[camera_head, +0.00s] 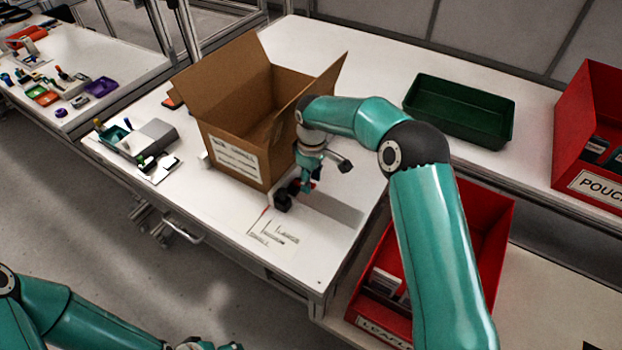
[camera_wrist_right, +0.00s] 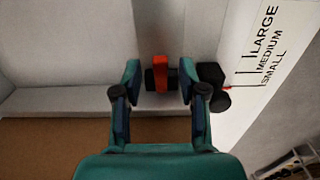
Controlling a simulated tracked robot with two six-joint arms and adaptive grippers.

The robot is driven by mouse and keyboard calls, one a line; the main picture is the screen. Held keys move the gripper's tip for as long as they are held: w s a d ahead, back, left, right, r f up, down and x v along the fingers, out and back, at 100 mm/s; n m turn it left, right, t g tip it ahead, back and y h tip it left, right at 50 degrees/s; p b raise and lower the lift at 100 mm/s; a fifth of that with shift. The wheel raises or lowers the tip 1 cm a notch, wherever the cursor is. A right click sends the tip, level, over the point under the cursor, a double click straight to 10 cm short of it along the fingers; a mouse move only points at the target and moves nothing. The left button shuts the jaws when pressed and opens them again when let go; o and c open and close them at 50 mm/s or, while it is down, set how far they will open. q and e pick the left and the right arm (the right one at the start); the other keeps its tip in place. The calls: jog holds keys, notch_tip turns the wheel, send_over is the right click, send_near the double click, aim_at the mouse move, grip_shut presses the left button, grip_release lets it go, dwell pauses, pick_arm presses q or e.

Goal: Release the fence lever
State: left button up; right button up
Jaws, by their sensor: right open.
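The fence lever, an orange-red piece with dark parts at its sides (camera_wrist_right: 160,72), sits between the fingertips of my right gripper (camera_wrist_right: 160,78) in the right wrist view. The fingers are apart on either side of it; whether they touch the dark parts I cannot tell. In the head view my right gripper (camera_head: 308,184) points down at the table beside the carton, and the lever is mostly hidden there. A black knob (camera_wrist_right: 212,88) is just right of the fingers. My left gripper (camera_head: 208,345) shows only partly at the bottom edge, its fingers unclear.
An open cardboard carton (camera_head: 236,156) stands close left of my right gripper. A printed size scale (camera_head: 272,236) lies in front on the white table (camera_head: 345,245). A green tray (camera_head: 460,112) is behind right. Red bins (camera_head: 478,205) stand at right. A grey device (camera_head: 152,136) is at left.

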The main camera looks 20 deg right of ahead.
notch_tip(320, 180, up, 12)
dwell(0.5)
jog(key=shift+d+f, duration=0.1)
jog(key=t+y+b, duration=0.3)
jog(key=b, duration=0.5)
send_near(313, 184)
jog(key=x, duration=1)
jog(key=shift+w+a+f+p, duration=0.25)
jog(key=shift+a+p, duration=0.05)
grip_shut()
jog(key=shift+r, duration=0.1)
